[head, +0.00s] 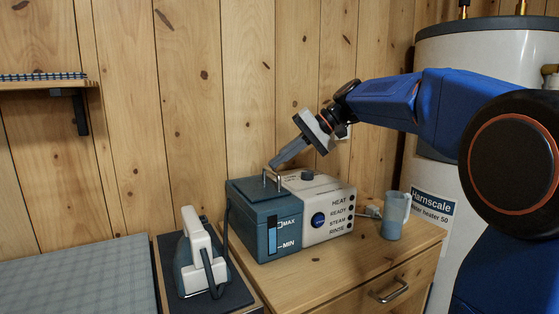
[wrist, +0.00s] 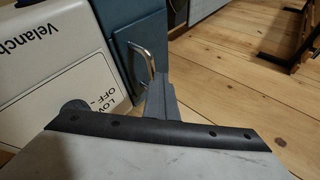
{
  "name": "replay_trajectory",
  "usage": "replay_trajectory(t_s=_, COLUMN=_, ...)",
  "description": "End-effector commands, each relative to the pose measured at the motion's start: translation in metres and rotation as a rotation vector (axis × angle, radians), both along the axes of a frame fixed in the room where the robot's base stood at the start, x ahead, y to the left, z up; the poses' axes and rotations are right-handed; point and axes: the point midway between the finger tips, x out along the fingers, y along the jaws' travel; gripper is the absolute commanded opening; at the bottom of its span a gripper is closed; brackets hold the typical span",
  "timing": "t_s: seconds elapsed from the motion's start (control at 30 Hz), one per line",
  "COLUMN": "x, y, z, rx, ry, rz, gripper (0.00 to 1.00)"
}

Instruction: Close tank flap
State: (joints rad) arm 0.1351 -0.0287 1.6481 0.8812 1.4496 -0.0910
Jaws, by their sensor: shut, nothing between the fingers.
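The steam station's blue-green tank (head: 284,236) stands on the wooden cabinet, with a MAX/MIN level window on its front. Its flap (head: 250,189) lies flat, or nearly so, on top of the tank; I see no clear gap at its edge. The flap also shows in the wrist view (wrist: 130,18). A metal loop handle (head: 265,180) stands up from the flap, and shows in the wrist view too (wrist: 142,58). My gripper (head: 273,164) is shut and empty, its tips just above and beside the handle. I cannot tell whether they touch. In the wrist view the fingers (wrist: 157,82) are beside the handle.
The white control part (head: 322,200) with a blue knob joins the tank's right side. An iron (head: 199,255) rests at its left. A blue-grey jug (head: 394,216) stands to the right, before the water heater (head: 430,165). The planked wall is close behind; a shelf (head: 45,83) hangs upper left.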

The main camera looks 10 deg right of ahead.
Motion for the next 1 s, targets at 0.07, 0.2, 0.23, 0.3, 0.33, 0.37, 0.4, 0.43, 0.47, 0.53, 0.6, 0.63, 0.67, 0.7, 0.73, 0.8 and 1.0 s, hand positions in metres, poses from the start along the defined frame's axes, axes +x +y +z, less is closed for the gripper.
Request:
replay_trajectory(t_s=0.07, x=-0.001, y=0.001, z=0.005, rx=-0.003, ry=0.001, rz=0.0, gripper=0.0)
replay_trajectory(t_s=0.2, x=-0.004, y=0.009, z=0.025, rx=-0.001, ry=-0.005, rz=0.0, gripper=0.0)
replay_trajectory(t_s=0.23, x=-0.005, y=0.01, z=0.029, rx=-0.001, ry=-0.006, rz=0.001, gripper=0.0)
replay_trajectory(t_s=0.3, x=-0.007, y=0.014, z=0.04, rx=0.0, ry=-0.006, rz=0.0, gripper=0.0)
replay_trajectory(t_s=0.33, x=-0.008, y=0.01, z=0.042, rx=0.0, ry=-0.006, rz=-0.002, gripper=0.0)
replay_trajectory(t_s=0.37, x=-0.008, y=0.005, z=0.044, rx=0.0, ry=-0.006, rz=-0.003, gripper=0.0)
replay_trajectory(t_s=0.4, x=-0.009, y=-0.001, z=0.048, rx=0.001, ry=-0.005, rz=-0.005, gripper=0.0)
replay_trajectory(t_s=0.43, x=-0.01, y=-0.004, z=0.05, rx=0.001, ry=-0.005, rz=-0.004, gripper=0.0)
replay_trajectory(t_s=0.47, x=-0.011, y=-0.008, z=0.053, rx=0.001, ry=-0.005, rz=-0.004, gripper=0.0)
replay_trajectory(t_s=0.53, x=-0.013, y=-0.018, z=0.059, rx=0.002, ry=-0.006, rz=-0.005, gripper=0.0)
replay_trajectory(t_s=0.6, x=-0.015, y=-0.028, z=0.066, rx=0.002, ry=-0.006, rz=-0.005, gripper=0.0)
replay_trajectory(t_s=0.63, x=-0.016, y=-0.032, z=0.069, rx=0.002, ry=-0.006, rz=-0.005, gripper=0.0)
replay_trajectory(t_s=0.67, x=-0.017, y=-0.036, z=0.072, rx=0.001, ry=-0.006, rz=-0.004, gripper=0.0)
replay_trajectory(t_s=0.7, x=-0.018, y=-0.041, z=0.075, rx=0.002, ry=-0.006, rz=-0.005, gripper=0.0)
replay_trajectory(t_s=0.73, x=-0.019, y=-0.045, z=0.078, rx=0.002, ry=-0.005, rz=-0.004, gripper=0.0)
replay_trajectory(t_s=0.8, x=-0.02, y=-0.053, z=0.084, rx=0.001, ry=-0.006, rz=-0.003, gripper=0.0)
replay_trajectory(t_s=1.0, x=-0.024, y=-0.065, z=0.093, rx=0.002, ry=-0.006, rz=-0.002, gripper=0.0)
